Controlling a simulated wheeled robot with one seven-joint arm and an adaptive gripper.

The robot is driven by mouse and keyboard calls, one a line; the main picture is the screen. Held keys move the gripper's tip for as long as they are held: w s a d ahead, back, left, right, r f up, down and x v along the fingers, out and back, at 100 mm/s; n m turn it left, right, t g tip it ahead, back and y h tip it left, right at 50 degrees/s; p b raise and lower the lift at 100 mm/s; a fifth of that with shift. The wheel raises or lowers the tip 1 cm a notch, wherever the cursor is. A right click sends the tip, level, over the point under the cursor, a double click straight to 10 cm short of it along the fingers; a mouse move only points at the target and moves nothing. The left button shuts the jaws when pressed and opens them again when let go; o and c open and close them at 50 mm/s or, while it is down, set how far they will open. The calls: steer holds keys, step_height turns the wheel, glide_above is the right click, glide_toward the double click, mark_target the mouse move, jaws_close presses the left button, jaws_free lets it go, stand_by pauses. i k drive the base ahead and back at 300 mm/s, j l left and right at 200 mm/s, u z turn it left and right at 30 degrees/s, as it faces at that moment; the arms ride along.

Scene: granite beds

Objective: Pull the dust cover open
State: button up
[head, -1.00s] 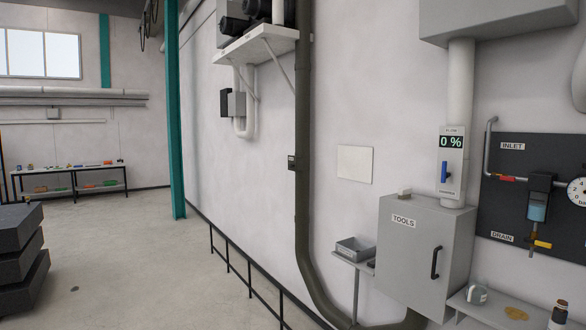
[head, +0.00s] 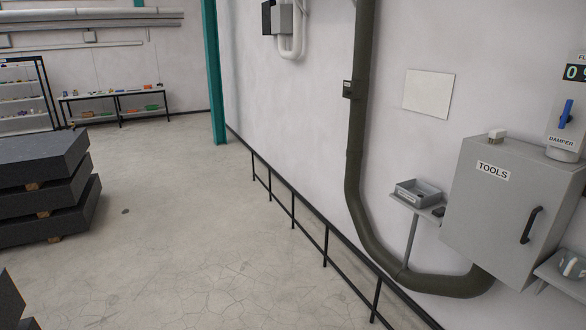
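No dust cover that I can make out is in the head view. My gripper is not in view either. A grey cabinet marked TOOLS (head: 500,205) hangs on the wall at the right, with its door shut and a black handle (head: 531,225) on it. A damper unit with a blue lever (head: 566,114) is cut off by the right edge.
A low black rail (head: 292,205) runs along the wall. A dark pipe (head: 357,150) bends under the cabinet. A small shelf holds a grey tray (head: 418,192). Stacked granite slabs (head: 45,190) stand at the left. The middle floor (head: 190,230) is clear.

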mark_target(349, 90)
steer(key=i+u, duration=0.4)
steer(key=i, duration=1.5)
steer(key=j, duration=0.1)
